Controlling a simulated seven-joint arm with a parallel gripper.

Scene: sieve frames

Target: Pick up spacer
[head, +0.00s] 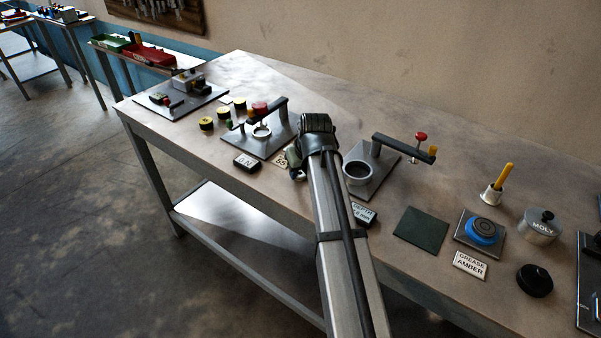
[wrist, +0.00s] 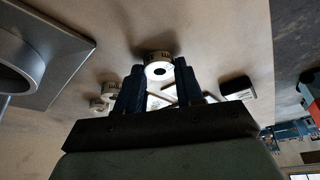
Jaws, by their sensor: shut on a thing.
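A small pale ring-shaped spacer (wrist: 159,69) with a dark centre hole and dark marks on its rim shows in the wrist view. It sits between the two dark blue fingertips of my gripper (wrist: 158,80), which is shut on it. In the head view my gripper (head: 296,165) is over the middle of the bench, left of the right-hand cup fixture. My own arm hides much of that spot, so the spacer is not clear there. Two more pale ring-like pieces (wrist: 109,88) lie left of the fingers in the wrist view.
A cup fixture (head: 357,174) on a metal plate stands close right of my gripper. Another post fixture (head: 262,132), a dark label block (head: 247,162) and yellow-and-black round pieces (head: 206,124) are to the left. A green mat (head: 421,228) lies to the right.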

